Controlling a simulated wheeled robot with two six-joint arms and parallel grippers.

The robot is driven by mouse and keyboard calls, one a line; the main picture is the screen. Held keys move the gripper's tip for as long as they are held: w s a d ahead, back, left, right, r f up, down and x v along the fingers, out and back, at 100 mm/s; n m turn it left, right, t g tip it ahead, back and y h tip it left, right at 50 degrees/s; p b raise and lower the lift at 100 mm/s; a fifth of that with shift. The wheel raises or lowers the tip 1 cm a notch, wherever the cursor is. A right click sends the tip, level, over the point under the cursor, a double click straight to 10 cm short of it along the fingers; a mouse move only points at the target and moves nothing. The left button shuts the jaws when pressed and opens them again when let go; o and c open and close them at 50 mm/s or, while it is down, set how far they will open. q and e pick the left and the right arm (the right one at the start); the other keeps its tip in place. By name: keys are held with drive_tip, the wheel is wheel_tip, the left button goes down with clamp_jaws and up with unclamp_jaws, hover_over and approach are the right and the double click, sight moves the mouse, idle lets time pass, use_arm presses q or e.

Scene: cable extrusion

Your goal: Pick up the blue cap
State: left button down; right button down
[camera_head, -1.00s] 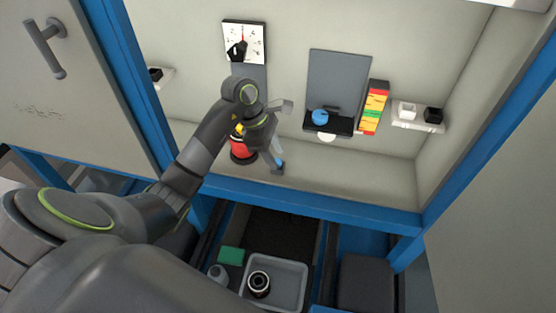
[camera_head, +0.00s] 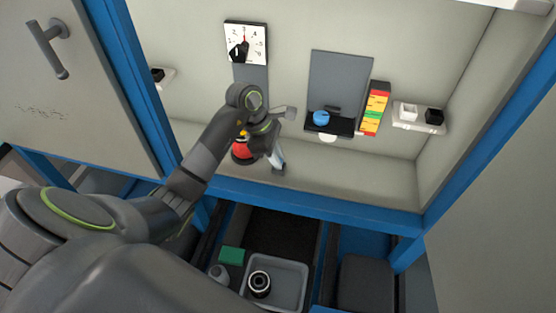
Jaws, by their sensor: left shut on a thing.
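A round blue cap-like piece (camera_head: 320,117) sits on a small black shelf (camera_head: 342,128) on the back wall. My left gripper (camera_head: 278,166) reaches into the cabinet from the left and points down near the cabinet floor. It is to the left of and lower in the picture than the blue piece, apart from it. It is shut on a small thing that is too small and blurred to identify. My right gripper is out of view.
A red piece with a yellow top (camera_head: 242,149) stands close behind my left arm. A dial (camera_head: 246,44), a red-yellow-green column (camera_head: 374,108) and a white holder (camera_head: 418,118) are on the wall. A grey tray (camera_head: 290,268) with a dark ring lies below. The cabinet floor at right is clear.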

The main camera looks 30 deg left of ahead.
use_arm(q)
wheel_tip(320, 180, up, 6)
drive_tip(key=shift+w+r, duration=0.1)
wheel_tip(320, 180, up, 4)
drive_tip(key=shift+f+p, duration=0.1)
drive_tip(key=shift+p, duration=1.05)
